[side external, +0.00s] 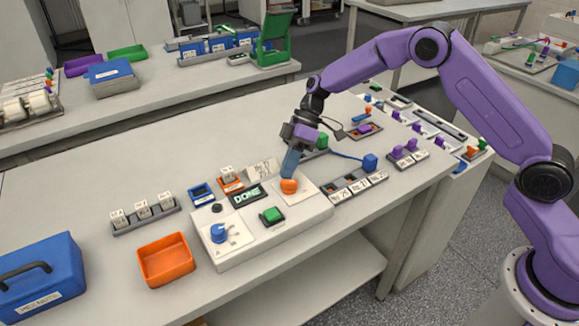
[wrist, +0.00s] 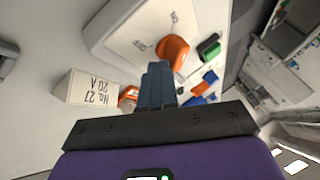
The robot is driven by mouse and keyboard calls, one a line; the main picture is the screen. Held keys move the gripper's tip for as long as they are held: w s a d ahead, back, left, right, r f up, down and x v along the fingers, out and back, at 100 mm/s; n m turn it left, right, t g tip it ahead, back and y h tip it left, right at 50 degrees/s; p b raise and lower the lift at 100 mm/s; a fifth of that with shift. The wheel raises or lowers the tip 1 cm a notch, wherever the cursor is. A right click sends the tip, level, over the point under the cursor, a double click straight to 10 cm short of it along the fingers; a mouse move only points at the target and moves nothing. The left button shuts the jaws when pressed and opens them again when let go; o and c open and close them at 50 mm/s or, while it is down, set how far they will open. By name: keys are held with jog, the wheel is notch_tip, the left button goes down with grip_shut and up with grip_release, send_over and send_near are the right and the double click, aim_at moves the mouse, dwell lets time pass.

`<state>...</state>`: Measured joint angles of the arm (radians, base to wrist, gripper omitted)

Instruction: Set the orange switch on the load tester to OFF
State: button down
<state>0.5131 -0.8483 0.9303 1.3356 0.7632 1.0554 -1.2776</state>
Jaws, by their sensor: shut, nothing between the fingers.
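The orange switch (side external: 288,186) is a rounded knob on the right part of the white load tester (side external: 262,238). It also shows in the wrist view (wrist: 173,50), just beyond the fingertips. My gripper (side external: 288,174) points down at the switch from above, with its blue fingers together and nothing between them. In the wrist view the fingers (wrist: 158,72) lie beside the knob; whether they touch it I cannot tell. The tester also has a blue dial (side external: 218,232), a green button (side external: 271,215) and a display reading DONE (side external: 247,195).
An orange bin (side external: 166,260) and a blue case (side external: 40,278) stand to the left. A labelled white block (wrist: 90,88) is near the fingers in the wrist view. A blue block (side external: 370,161) with a cable and labelled trays (side external: 354,186) lie right. The table behind the tester is largely clear.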

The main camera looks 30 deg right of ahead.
jog(key=shift+a, duration=0.1)
jog(key=n+g, duration=0.1)
jog(key=n, duration=0.1)
jog(key=a+n+g+h, duration=0.1)
jog(key=n, duration=0.1)
jog(key=shift+w+a+n+h, duration=0.1)
jog(key=shift+w+n+h, duration=0.1)
jog(key=shift+n+h, duration=0.1)
jog(key=n+g+h, duration=0.1)
jog(key=n, duration=0.1)
jog(key=a+n+g+h, duration=0.1)
jog(key=shift+a+n, duration=0.1)
jog(key=shift+n, duration=0.3)
jog(key=shift+s+a, duration=0.1)
jog(key=shift+a, duration=0.2)
dwell(1.1)
jog(key=shift+w+a, duration=0.5)
jog(key=shift+a, duration=0.05)
